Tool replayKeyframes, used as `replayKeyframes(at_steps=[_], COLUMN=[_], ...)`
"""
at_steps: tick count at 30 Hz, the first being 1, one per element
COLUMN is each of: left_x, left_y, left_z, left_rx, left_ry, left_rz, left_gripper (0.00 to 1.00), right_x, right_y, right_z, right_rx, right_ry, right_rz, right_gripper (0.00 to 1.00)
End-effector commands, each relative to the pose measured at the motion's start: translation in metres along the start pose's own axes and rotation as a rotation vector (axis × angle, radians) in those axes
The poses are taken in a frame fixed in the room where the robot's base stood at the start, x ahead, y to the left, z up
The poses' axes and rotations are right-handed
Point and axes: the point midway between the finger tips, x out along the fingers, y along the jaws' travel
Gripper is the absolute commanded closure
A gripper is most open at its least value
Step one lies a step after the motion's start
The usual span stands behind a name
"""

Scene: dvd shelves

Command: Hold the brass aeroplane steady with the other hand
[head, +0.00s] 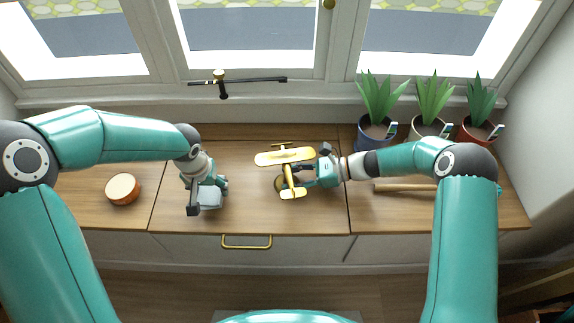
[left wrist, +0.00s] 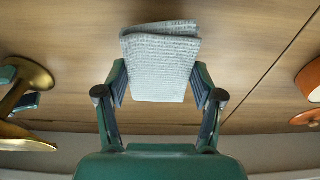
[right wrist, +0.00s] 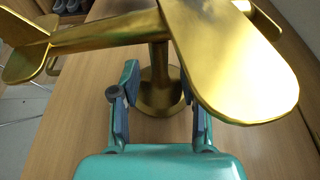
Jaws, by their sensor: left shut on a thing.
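The brass aeroplane (head: 289,172) stands on its post and round foot on the wooden top, right of the middle. In the right wrist view, its post (right wrist: 159,65) and foot (right wrist: 165,100) are between and beyond the fingers of my right gripper (right wrist: 160,95), which is open. I see clear gaps on both sides of the post. The wing (right wrist: 225,50) hangs above the right finger. My left gripper (head: 208,188) is shut on a folded grey cloth (left wrist: 160,65), left of the aeroplane and apart from it. Part of the aeroplane (left wrist: 25,85) shows in the left wrist view.
A round wooden-topped orange box (head: 123,188) stands at the left. Three potted plants (head: 430,110) stand at the back right. A wooden stick (head: 405,187) lies beneath my right arm. A window (head: 250,40) runs behind. Bare top lies between cloth and aeroplane.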

Motion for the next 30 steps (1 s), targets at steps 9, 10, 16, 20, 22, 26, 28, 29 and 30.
replayKeyframes(at_steps=[9, 10, 16, 20, 22, 26, 28, 29, 30], left_x=[0.000, 0.000, 0.000, 0.000, 0.000, 0.000, 0.000, 0.000, 0.000], left_y=[0.000, 0.000, -0.001, -0.001, -0.001, -0.001, -0.001, -0.001, -0.001], left_z=[0.000, 0.000, 0.000, 0.000, 0.000, 0.000, 0.000, 0.000, 0.000], left_rx=[-0.001, -0.001, -0.001, -0.001, -0.001, -0.002, -0.002, -0.002, -0.002], left_ry=[0.000, 0.000, 0.000, 0.000, 0.000, 0.000, 0.000, 0.000, 0.000], left_rz=[0.000, 0.000, 0.000, 0.000, 0.000, 0.000, 0.000, 0.000, 0.000], left_gripper=[0.61, 0.61, 0.61, 0.61, 0.61, 0.61, 0.61, 0.61, 0.61], right_x=[-0.010, -0.013, -0.049, -0.076, -0.088, -0.107, -0.113, -0.115, -0.117], right_y=[-0.001, -0.001, -0.002, -0.002, -0.001, -0.002, -0.001, -0.001, -0.001], right_z=[0.000, 0.000, 0.000, -0.001, -0.001, -0.001, -0.001, -0.001, -0.001], right_rx=[-0.001, -0.001, -0.002, -0.001, -0.001, -0.001, -0.001, -0.001, 0.000], right_ry=[0.000, -0.001, 0.000, 0.001, 0.001, 0.001, 0.000, 0.000, 0.000], right_rz=[-0.002, -0.003, -0.005, -0.005, -0.003, -0.002, 0.000, 0.000, 0.001], right_gripper=[0.55, 0.55, 0.55, 0.55, 0.55, 0.55, 0.55, 0.55, 0.55])
